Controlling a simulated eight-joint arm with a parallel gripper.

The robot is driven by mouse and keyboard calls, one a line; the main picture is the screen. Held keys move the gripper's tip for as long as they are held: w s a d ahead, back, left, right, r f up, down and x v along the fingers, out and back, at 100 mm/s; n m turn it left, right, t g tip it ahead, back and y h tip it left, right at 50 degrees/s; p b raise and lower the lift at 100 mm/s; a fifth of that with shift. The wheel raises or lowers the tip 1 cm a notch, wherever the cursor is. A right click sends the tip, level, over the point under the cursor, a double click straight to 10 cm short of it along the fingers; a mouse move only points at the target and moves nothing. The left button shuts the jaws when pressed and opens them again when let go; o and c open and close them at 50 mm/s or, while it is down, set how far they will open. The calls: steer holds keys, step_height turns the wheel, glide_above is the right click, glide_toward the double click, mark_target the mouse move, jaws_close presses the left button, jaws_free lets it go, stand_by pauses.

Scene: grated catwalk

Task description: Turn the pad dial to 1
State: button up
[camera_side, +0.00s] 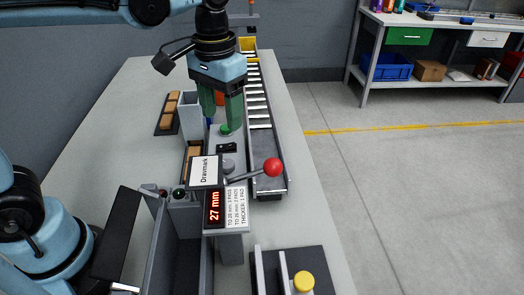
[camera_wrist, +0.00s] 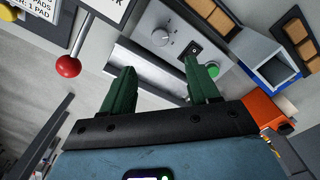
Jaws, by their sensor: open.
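The pad dial (camera_wrist: 160,37) is a round pale knob on a grey panel, with small marks around it. Its setting is too small to read. In the side view the dial (camera_side: 228,165) sits behind the Drawmark sign. My gripper (camera_wrist: 159,66) has two green fingers, spread apart with nothing between them. In the wrist view the dial appears beyond the fingertips, in line with the gap, and neither finger touches it. In the side view my gripper (camera_side: 220,118) points down over the panel's far end, near the green button (camera_side: 229,129).
A black switch (camera_wrist: 195,48) and the green button (camera_wrist: 212,69) sit beside the dial. A lever with a red ball (camera_side: 272,167) stands close by. A display (camera_side: 214,207) reads 27 mm. A roller conveyor (camera_side: 257,90) runs alongside. Wooden blocks (camera_side: 168,108) lie in a dark tray at left.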

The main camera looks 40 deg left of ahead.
mark_target(227, 162)
step_height(227, 162, down, 12)
steer(key=shift+r, duration=0.1)
stand_by(0.5)
steer(key=c, duration=1)
steer(key=shift+c, duration=0.2)
steer(key=shift+n, duration=0.4)
steer(key=n, duration=0.3)
steer(key=shift+n, duration=2.5)
